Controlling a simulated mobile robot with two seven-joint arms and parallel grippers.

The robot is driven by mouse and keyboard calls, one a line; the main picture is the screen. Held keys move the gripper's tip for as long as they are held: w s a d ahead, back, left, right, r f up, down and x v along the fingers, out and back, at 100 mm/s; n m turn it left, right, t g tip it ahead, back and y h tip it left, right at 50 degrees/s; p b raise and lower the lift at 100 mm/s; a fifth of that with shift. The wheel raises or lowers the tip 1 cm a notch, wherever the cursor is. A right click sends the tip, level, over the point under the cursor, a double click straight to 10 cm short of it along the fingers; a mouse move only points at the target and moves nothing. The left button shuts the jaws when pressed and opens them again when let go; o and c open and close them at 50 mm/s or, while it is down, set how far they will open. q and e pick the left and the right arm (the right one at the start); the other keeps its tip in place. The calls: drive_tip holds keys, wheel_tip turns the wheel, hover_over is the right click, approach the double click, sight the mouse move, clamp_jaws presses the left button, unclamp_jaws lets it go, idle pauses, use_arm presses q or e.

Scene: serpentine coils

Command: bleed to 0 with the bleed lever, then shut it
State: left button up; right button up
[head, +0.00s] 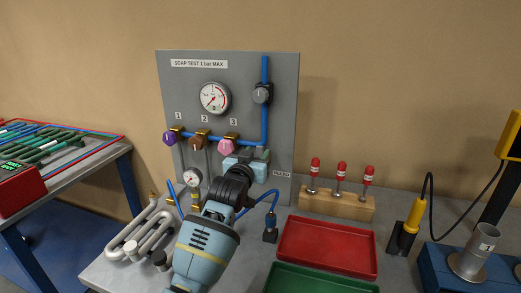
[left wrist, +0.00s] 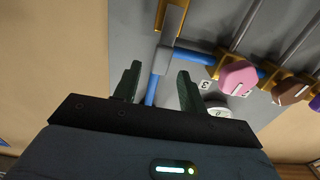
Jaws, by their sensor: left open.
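The grey panel (head: 283,75) carries a round gauge (head: 213,98); its needle seems to point lower left, but the numbers are too small to read. The BLEED label (head: 281,174) is at the panel's lower right. In the head view my left gripper (head: 261,157) covers the bleed fitting. In the left wrist view, a flat grey bar that looks like the bleed lever (left wrist: 173,22) lies over a brass fitting, beyond the grey tee (left wrist: 166,60). My left gripper (left wrist: 158,85) is open and empty, with the blue pipe (left wrist: 152,92) seen between its fingers. My right gripper is not seen.
Purple (head: 169,138), brown (head: 199,137) and pink (head: 227,146) knobs sit left of my gripper. The pink knob (left wrist: 238,77) is close to one finger. Below are a small gauge (head: 192,178), a red tray (head: 328,247) and a wooden block (head: 337,205) with red-topped tools.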

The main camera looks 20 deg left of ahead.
sight(259, 150)
use_arm(q)
drive_tip(key=shift+w, duration=1.9)
drive_tip(key=shift+c, duration=0.3)
clamp_jaws()
